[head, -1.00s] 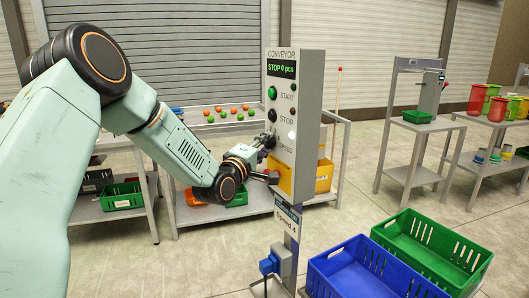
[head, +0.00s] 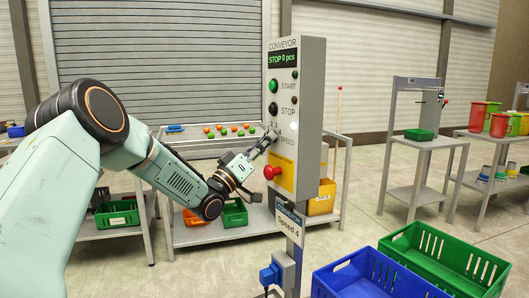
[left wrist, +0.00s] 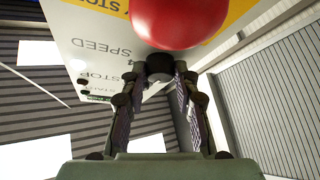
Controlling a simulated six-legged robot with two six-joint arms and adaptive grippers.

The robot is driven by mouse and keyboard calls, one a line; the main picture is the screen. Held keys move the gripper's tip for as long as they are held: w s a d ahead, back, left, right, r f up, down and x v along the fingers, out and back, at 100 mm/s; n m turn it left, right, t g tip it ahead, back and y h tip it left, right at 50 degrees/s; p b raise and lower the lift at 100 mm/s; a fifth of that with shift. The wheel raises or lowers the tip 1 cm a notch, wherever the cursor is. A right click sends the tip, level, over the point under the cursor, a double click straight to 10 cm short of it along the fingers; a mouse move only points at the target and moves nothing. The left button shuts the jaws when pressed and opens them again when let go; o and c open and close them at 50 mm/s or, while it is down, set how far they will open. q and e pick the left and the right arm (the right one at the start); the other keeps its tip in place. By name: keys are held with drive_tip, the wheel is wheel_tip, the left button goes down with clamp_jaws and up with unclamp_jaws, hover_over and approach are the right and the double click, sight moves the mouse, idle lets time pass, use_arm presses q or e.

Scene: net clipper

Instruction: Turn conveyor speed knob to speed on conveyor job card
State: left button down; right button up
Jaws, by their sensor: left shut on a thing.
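The grey conveyor control box (head: 312,100) stands on a post, with a display reading "STOP 0 pcs". The black speed knob (left wrist: 160,67) is at the fingertips of my left gripper (left wrist: 158,80), which is shut on it. In the head view my left gripper (head: 262,142) reaches the panel beside the word SPEED and hides most of the knob, so its setting cannot be read. The job card (head: 289,226) below the box reads "Speed 4". My right gripper is not in view.
A red emergency stop button (head: 271,172) sits on a yellow plate just below the knob. Green START (head: 272,85) and black STOP (head: 273,109) buttons are above. Blue (head: 345,283) and green (head: 463,248) crates stand at front right. A table with fruit-like balls is behind.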

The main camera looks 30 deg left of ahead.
use_arm(q)
drive_tip(key=shift+w+a+f+m+g+h+b, duration=0.15)
drive_tip(key=shift+m+g+h+b, duration=0.7)
drive_tip(key=shift+m+h, duration=1.7)
drive_tip(key=shift+a+r+m+g+h+b, duration=0.1)
drive_tip(key=shift+a+m+g+h+b, duration=0.2)
drive_tip(key=shift+m+g+h, duration=2.25)
drive_tip(key=shift+w+a+f+m+t+h+b, duration=0.15)
drive_tip(key=shift+m+h+b, duration=0.55)
drive_tip(key=shift+m, duration=3.7)
drive_tip(key=shift+r, duration=0.1)
drive_tip(key=shift+d, duration=0.1)
drive_tip(key=c, duration=1)
unclamp_jaws()
drive_tip(key=shift+r, duration=0.1)
drive_tip(key=v, duration=1.2)
